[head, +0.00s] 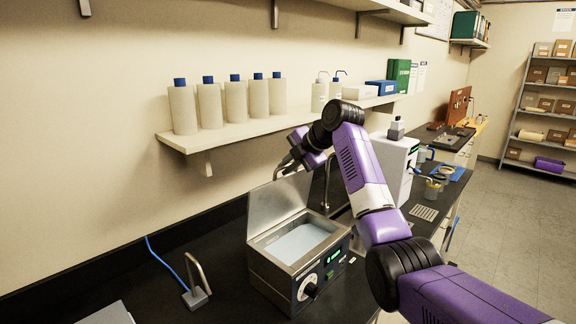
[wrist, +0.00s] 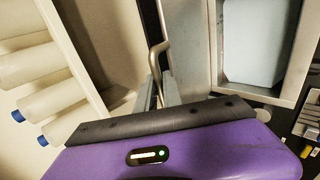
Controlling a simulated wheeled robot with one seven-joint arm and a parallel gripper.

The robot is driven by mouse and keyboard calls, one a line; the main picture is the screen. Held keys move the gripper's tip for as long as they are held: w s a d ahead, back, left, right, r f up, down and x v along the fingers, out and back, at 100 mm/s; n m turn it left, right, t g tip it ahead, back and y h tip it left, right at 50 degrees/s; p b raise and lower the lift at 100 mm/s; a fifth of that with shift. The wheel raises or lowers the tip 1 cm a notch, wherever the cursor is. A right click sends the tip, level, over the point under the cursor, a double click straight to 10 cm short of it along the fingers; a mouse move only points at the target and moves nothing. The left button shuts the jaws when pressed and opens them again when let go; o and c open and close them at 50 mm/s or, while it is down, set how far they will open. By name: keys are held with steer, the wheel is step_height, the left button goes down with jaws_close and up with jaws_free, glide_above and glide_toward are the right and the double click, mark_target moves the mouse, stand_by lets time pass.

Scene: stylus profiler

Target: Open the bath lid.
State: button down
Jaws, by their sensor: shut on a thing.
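The bath (head: 293,268) is a grey metal box with a dial and green display, standing on the black bench. Its metal lid (head: 280,208) is raised, standing about upright at the back edge, and pale liquid shows in the open basin. The basin also shows at upper right in the wrist view (wrist: 262,45). My gripper (head: 288,166) is at the lid's top edge, shut on the lid handle, a bent metal rod (wrist: 155,58) seen between the fingers in the wrist view. The exact contact is partly hidden.
A wall shelf (head: 250,125) with several blue-capped bottles (head: 208,101) hangs behind and above my gripper, close to it. A white instrument (head: 395,160) stands right of the bath. A bent metal rod on a base with a blue cable (head: 196,296) stands to the left.

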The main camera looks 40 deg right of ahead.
steer(key=shift+a+f, duration=0.1)
steer(key=shift+f, duration=0.05)
steer(key=c, duration=1.5)
jaws_free()
steer(key=shift+f, duration=0.1)
steer(key=shift+s, duration=0.1)
steer(key=b+v, duration=0.2)
steer(key=v, duration=0.6)
steer(key=shift+r+b, duration=0.3)
